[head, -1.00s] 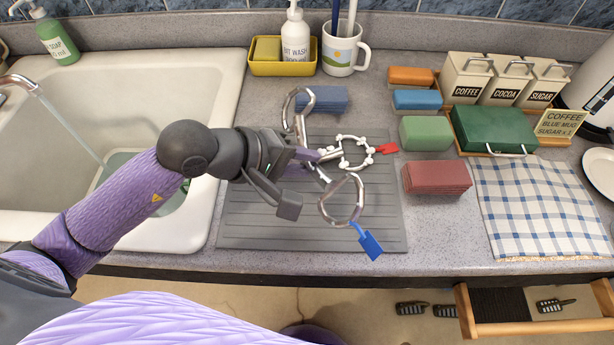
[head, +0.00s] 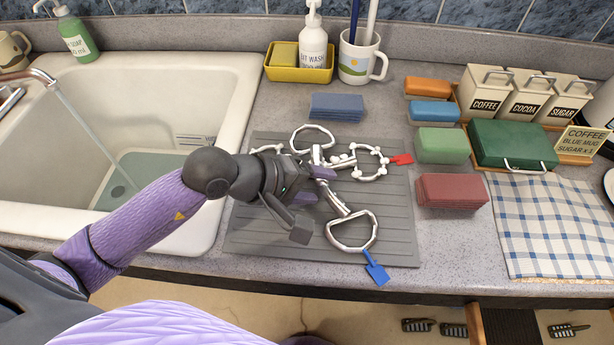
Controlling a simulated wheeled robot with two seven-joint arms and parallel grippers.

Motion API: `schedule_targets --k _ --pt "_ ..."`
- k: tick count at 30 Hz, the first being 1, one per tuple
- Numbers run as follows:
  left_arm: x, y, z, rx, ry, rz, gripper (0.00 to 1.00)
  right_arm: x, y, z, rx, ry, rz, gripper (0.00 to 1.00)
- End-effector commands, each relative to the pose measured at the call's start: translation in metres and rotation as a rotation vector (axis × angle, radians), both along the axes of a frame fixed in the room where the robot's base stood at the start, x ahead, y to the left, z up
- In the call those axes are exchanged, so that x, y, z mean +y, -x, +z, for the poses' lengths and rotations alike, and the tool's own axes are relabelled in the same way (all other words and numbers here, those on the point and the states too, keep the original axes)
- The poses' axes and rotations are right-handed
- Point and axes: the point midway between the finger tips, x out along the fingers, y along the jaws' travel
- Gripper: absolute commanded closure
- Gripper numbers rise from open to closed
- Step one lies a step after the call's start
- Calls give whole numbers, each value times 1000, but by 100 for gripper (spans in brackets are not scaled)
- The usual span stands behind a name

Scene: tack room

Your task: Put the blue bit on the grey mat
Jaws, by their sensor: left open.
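The blue bit, a metal bit with two large rings (head: 336,200) and a blue tag (head: 376,271), lies slantwise across the ribbed grey mat (head: 396,220). Its tag hangs over the mat's front edge. My left gripper (head: 312,203) is open over the bit's left side, and it hides part of the bar. A second bit with beaded rings (head: 384,163) and a red tag (head: 401,159) lies on the mat behind, and the two bits overlap or lie close. My right gripper is not in view.
A sink (head: 232,100) with running water is at left. A folded blue cloth (head: 336,107) and a mug (head: 357,60) stand behind the mat. Green (head: 442,145) and red (head: 452,191) stacks are to its right, beside a checked towel (head: 555,225). A drawer (head: 477,325) is open below.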

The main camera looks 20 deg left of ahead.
Motion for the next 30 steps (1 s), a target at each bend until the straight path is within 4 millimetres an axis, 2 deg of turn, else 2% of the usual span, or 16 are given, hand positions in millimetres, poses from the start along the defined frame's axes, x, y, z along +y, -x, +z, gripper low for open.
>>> schedule_targets --k 5,8,15,19,24,30 --pt "0 0 6 0 0 1 38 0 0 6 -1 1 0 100" --pt "12 9 13 0 -5 2 38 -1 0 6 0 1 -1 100" --pt "50 44 51 7 -5 3 38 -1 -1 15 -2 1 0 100" --pt "61 55 66 6 3 0 38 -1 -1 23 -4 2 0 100" --pt "70 62 74 3 3 0 38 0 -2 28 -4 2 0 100" --pt "72 64 75 0 1 -1 38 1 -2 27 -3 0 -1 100"
